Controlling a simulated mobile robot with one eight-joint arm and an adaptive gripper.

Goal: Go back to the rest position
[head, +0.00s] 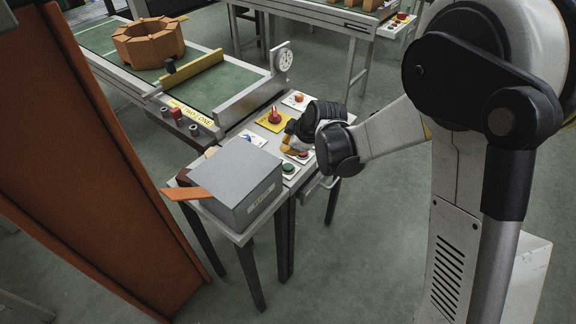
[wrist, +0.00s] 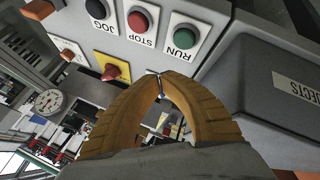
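My gripper (head: 288,149) hangs over the control panel (head: 262,150) at the end of the conveyor. In the wrist view, its two ribbed orange-yellow fingers (wrist: 160,76) come together at the tips, with nothing visible held between them. The panel's black JOG button (wrist: 101,9), red STOP button (wrist: 139,20) and green RUN button (wrist: 184,37) lie beyond the fingertips. The fingertips look apart from the buttons, though the exact gap is hard to judge. My arm reaches in from the right in the head view.
A grey rejects box (head: 236,188) stands beside the panel, with an orange-brown piece (head: 187,193) at its left. A red knob (head: 274,117) sits on a yellow plate. The conveyor (head: 207,85) carries a brick ring (head: 148,42). An orange-brown upright (head: 90,170) fills the left. Open floor (head: 370,240) lies right.

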